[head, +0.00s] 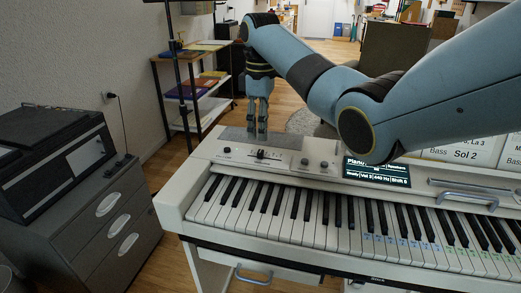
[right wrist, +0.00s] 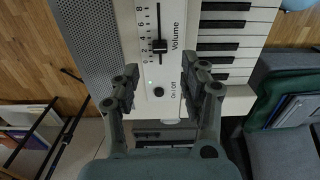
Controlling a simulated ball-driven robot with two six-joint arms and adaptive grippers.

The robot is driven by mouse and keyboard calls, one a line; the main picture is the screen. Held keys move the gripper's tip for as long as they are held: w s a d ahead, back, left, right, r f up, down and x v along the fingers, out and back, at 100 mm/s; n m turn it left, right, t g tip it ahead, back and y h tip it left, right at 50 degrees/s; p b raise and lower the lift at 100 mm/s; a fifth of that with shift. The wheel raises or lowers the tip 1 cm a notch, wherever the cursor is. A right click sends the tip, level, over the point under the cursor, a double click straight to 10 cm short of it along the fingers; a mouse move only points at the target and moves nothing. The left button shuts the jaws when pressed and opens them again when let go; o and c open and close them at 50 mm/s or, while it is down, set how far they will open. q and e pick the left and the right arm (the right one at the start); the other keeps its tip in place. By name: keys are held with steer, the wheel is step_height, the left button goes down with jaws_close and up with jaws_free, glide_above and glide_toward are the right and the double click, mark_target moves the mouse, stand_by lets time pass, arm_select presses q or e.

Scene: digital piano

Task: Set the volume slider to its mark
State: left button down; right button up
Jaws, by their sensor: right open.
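The volume slider shows in the right wrist view as a dark knob (right wrist: 160,46) on a vertical slot, beside a numbered scale and the word Volume. The knob sits in the lower half of the scale, near the low numbers. I cannot make out a separate target mark. In the head view the slider (head: 261,154) is small on the piano's left panel. My right gripper (head: 257,126) points down just behind it. In the wrist view the right gripper (right wrist: 157,84) is open and empty, its fingers either side of the On/Off button, apart from the knob. My left gripper is out of view.
The On/Off button (right wrist: 158,91) lies close to the slider. The speaker grille (right wrist: 91,45) is beside it, and the piano keys (head: 280,213) lie in front. More knobs and a lit display (head: 376,172) are to the right. A grey cabinet (head: 95,225) stands at left.

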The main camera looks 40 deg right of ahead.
mark_target(261, 151)
step_height(261, 151, down, 7)
steer(key=shift+r+b, duration=0.1)
steer(key=shift+b, duration=0.5)
steer(key=shift+c, duration=0.2)
jaws_close()
